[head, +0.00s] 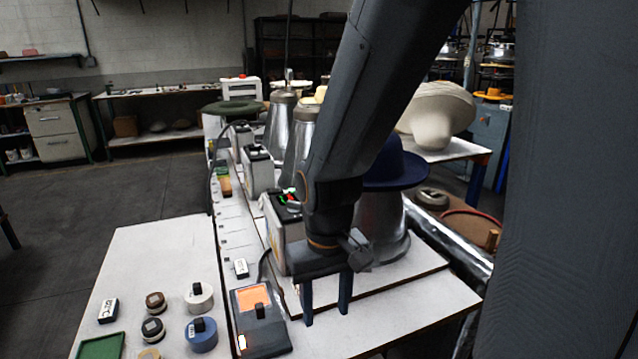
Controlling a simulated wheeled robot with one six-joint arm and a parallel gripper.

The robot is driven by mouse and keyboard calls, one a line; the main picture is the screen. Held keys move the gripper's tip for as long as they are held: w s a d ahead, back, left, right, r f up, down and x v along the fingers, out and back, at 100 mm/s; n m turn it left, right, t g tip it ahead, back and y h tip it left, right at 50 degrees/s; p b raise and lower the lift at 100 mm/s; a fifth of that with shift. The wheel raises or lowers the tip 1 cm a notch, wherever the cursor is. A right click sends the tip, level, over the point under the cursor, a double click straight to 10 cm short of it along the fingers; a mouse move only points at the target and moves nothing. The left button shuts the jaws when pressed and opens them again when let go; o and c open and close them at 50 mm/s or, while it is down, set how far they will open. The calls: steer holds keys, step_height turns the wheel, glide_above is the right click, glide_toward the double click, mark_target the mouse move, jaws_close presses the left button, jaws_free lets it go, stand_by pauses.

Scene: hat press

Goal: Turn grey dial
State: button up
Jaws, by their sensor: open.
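My gripper (326,309) is open and empty, its two dark fingers pointing down over the white bench top. It is just right of a dark control box (272,335) with an orange panel and a small black knob (260,311). A grey box (284,236) with red and green lights on top stands behind my gripper, partly hidden by my arm. I cannot make out for sure which part is the grey dial; it may be hidden or too small.
A blue hat (397,170) sits on a metal cone (381,222) behind my arm. Several small round weights or rolls, including a blue one (201,335), lie on the left of the bench. A small white block (241,268) lies behind the control box. The floor at left is clear.

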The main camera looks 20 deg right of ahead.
steer(key=w+r+m+h+p, duration=0.1)
steer(key=w+r+m+p, duration=0.2)
steer(key=w+r, duration=0.45)
steer(key=m+t+h+p, duration=0.2)
steer(key=m+t+p, duration=0.15)
steer(key=m, duration=0.25)
glide_toward(294, 202)
steer(key=shift+g, duration=0.35)
steer(key=x, duration=0.2)
steer(key=p+x, duration=0.1)
steer(key=x, duration=0.2)
steer(key=p+x, duration=0.1)
steer(key=x, duration=0.1)
steer(key=shift+w+d+f, duration=0.1)
steer(key=shift+w+f, duration=0.2)
steer(key=shift+w, duration=0.05)
steer(key=shift+c, duration=0.4)
steer(key=c, duration=1)
